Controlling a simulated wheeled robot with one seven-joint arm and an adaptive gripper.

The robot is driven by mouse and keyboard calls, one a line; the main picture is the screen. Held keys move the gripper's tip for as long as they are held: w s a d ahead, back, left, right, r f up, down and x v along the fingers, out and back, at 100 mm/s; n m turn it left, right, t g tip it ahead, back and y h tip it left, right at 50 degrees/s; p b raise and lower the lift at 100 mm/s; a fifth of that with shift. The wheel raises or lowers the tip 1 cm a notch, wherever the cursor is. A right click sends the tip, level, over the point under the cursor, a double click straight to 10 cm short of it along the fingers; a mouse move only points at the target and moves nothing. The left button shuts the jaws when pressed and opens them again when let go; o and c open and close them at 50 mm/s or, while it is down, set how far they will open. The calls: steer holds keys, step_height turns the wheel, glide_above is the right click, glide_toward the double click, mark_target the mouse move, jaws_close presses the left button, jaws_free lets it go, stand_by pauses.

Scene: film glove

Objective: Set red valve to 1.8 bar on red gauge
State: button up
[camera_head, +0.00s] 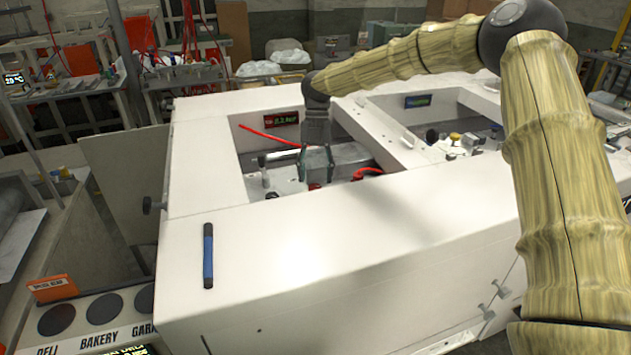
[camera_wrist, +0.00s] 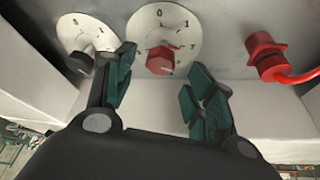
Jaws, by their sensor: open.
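The red valve (camera_wrist: 160,61) is a red knob on a round white dial marked 0 and 1, at the top middle of the wrist view. My gripper (camera_wrist: 163,88) is open, with its green-padded fingers to either side of and short of the red knob, and nothing between them. In the head view my gripper (camera_head: 317,160) hangs inside the left opening of the white cabinet. The red gauge (camera_head: 281,119) is a dark display with red digits on the back wall of that opening. Its reading is too small to be sure of.
A black knob (camera_wrist: 79,62) on a second dial sits left of the red one. A red fitting with a hose (camera_wrist: 267,58) is at the right. The white cabinet (camera_head: 300,240) walls surround the opening. A blue-and-black bar (camera_head: 208,256) lies on its top.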

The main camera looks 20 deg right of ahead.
steer(key=v, duration=0.9)
steer(key=shift+w+r, duration=0.1)
steer(key=shift+r, duration=0.1)
